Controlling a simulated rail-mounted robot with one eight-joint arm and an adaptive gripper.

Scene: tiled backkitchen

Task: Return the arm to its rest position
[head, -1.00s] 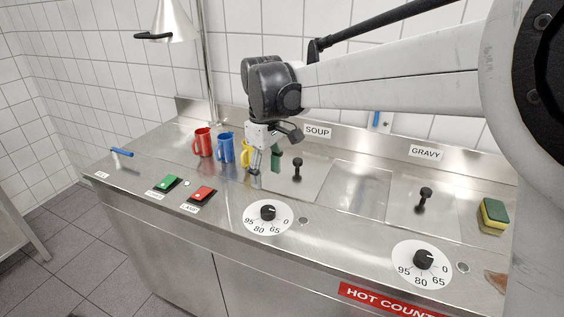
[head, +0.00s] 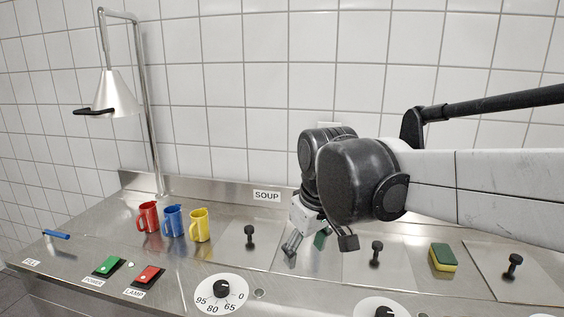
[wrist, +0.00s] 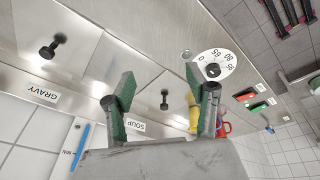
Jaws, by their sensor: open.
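My gripper (head: 306,243) hangs from the bent grey arm over the steel counter (head: 210,262), to the right of the SOUP label in the head view. Its fingers point down. In the wrist view my gripper (wrist: 158,80) shows two green-padded fingers spread wide apart, with nothing between them but the counter and a black lid knob (wrist: 164,99) beyond. The arm reaches in from the right edge of the head view. Whether the fingertips touch the counter cannot be told from the head view.
Red (head: 148,217), blue (head: 173,221) and yellow (head: 200,226) mugs stand left of the gripper. A heat lamp (head: 115,94) hangs at the left. Knobbed lids, a sponge (head: 443,257), a dial (head: 221,289), and green (head: 109,266) and red (head: 149,275) switches are on the counter.

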